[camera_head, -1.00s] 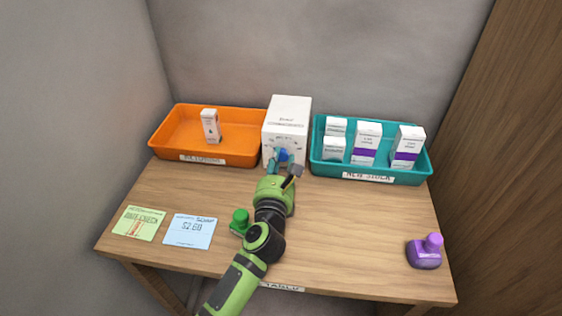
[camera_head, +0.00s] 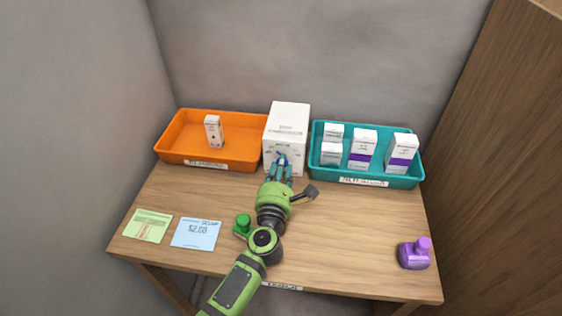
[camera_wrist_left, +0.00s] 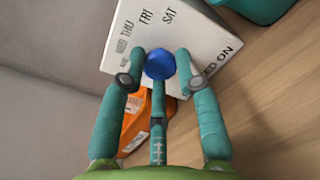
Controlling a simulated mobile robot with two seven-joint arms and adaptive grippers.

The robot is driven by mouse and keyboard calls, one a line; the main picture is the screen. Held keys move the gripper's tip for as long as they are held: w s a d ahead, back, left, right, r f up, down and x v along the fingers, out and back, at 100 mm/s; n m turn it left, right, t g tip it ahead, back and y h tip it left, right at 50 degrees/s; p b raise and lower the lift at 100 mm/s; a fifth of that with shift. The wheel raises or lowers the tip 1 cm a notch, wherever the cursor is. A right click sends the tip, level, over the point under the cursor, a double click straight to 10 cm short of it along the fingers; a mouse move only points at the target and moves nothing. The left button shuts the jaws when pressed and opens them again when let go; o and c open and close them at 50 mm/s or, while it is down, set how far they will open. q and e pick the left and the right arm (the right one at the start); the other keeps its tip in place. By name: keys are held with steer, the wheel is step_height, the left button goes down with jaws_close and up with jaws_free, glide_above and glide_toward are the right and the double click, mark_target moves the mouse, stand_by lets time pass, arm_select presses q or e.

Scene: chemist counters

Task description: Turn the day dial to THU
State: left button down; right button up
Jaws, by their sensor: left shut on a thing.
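The day dial is a blue knob (camera_wrist_left: 160,64) on the front of a white box (camera_head: 288,122) at the back middle of the table. My left gripper (camera_head: 282,160) reaches the box front, its teal fingers shut on the knob. In the left wrist view the fingertips close around the knob from the sides. THU, FRI and SAT are readable on the white face (camera_wrist_left: 190,35) beyond it, and other lettering is partly covered by the fingers. I cannot tell which day the dial points to. My right gripper is not in view.
An orange tray (camera_head: 177,150) with one small box stands left of the white box. A teal tray (camera_head: 318,173) with several boxes stands right. Green (camera_head: 148,226) and blue (camera_head: 196,233) cards, a green stamp-like object (camera_head: 243,222) and a purple one (camera_head: 414,254) lie nearer the front.

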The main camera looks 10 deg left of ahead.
arm_select(q)
steer(key=m+p, duration=0.3)
steer(key=m, duration=0.2)
steer(key=shift+r+m, duration=0.1)
steer(key=shift+m, duration=0.2)
steer(key=m+p, duration=0.1)
steer(key=m, duration=0.4)
steer(key=shift+p, duration=0.4)
steer(key=shift+m, duration=0.3)
steer(key=c, duration=0.9)
jaws_free()
